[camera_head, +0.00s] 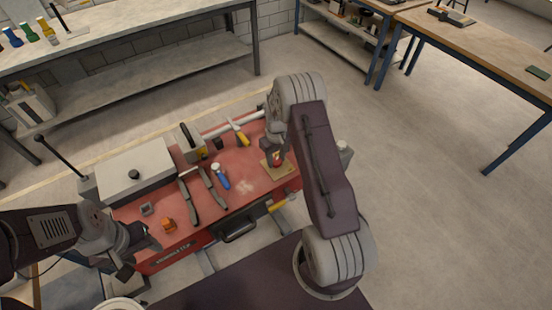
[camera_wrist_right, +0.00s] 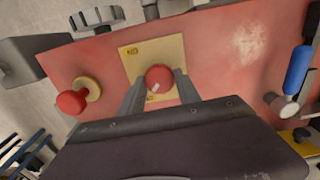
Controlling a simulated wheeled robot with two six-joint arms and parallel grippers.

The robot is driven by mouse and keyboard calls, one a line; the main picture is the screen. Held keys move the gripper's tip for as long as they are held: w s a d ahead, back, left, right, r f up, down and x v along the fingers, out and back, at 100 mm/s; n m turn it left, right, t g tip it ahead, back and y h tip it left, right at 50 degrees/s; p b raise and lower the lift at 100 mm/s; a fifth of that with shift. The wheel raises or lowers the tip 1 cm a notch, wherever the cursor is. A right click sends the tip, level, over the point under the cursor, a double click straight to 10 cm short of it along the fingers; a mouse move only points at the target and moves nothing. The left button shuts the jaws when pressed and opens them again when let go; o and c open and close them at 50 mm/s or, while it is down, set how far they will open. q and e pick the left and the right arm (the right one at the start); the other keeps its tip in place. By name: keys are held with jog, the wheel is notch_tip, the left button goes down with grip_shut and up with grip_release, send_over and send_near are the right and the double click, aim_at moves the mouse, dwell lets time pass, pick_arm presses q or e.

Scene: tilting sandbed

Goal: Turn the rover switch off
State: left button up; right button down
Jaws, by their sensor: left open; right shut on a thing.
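The rover switch appears to be a round red knob (camera_wrist_right: 158,77) with a white mark, on a tan plate (camera_wrist_right: 172,52) with small labels. The plate also shows in the head view (camera_head: 281,172), on the right end of the red bench top. My right gripper (camera_wrist_right: 157,92) is shut on the red knob, one finger on each side; the arm partly hides it in the head view. My left gripper (camera_head: 138,252) is open and empty at the front left corner of the bench, clear of the switch.
A red mushroom button (camera_wrist_right: 72,103) on a yellow base stands beside the plate. Several tools, including a blue-handled one (camera_head: 221,178), and an orange block (camera_head: 168,225) lie on the red bench top (camera_head: 244,187). A grey box (camera_head: 137,165) stands at its left end.

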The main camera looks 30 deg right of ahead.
aim_at(277, 161)
jog(key=c, duration=1)
grip_release()
jog(key=shift+c, duration=0.2)
jog(key=shift+o, duration=0.9)
jog(key=shift+s, duration=0.1)
jog(key=shift+r, duration=0.35)
notch_tip(277, 161, up, 8)
jog(key=shift+b, duration=0.8)
jog(key=shift+r, duration=0.25)
